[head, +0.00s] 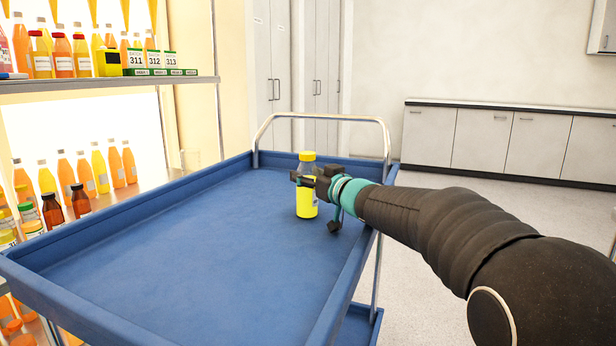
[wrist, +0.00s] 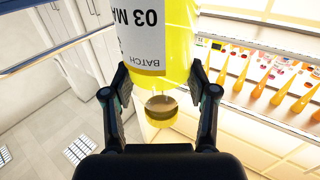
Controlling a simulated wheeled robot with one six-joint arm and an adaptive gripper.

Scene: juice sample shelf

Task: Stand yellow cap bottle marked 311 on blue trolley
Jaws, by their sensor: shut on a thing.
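A bottle with a yellow cap and yellow juice (head: 307,203) is upright over the far right part of the blue trolley's top tray (head: 190,262). I cannot tell whether its base touches the tray. My gripper (head: 306,181) is shut around the bottle's upper body, reaching in from the right. In the wrist view the two fingers flank the bottle (wrist: 180,68), whose white label shows upside down with "BATCH" and "03 MA". The number 311 on it is not visible.
The rest of the tray is bare inside its raised rim. A metal handle (head: 318,117) rises at the far end. A lit shelf (head: 110,84) with many juice bottles and batch signs 311, 312 and 313 stands at left. White cabinets (head: 483,140) line the back.

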